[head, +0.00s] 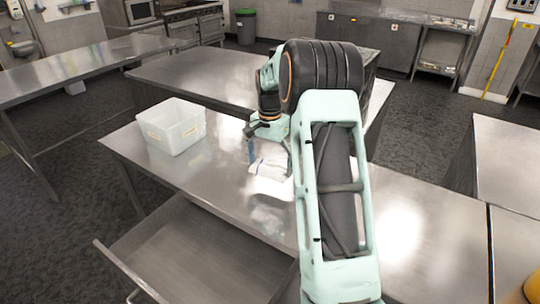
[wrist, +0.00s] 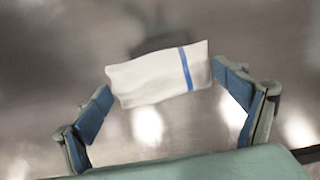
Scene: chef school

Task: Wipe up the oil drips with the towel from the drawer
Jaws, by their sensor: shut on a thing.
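My gripper (head: 268,152) is over the steel worktop (head: 225,165), right of the plastic container. It is shut on a white towel (head: 270,168). In the wrist view the towel (wrist: 150,80) spans between the two blue-padded fingers (wrist: 162,83), with a blue stripe near its right end. The bare steel shows beyond it, and I cannot tell how far the towel is above the top. The drawer (head: 200,255) under the worktop is pulled open and looks empty. I cannot make out oil drips; bright patches on the steel look like reflections, and my arm hides part of the top.
A translucent plastic container (head: 172,125) with a label stands at the worktop's left end. The open drawer juts out at the front. Another steel table (head: 70,68) stands behind to the left, and a counter (head: 510,160) is at the right.

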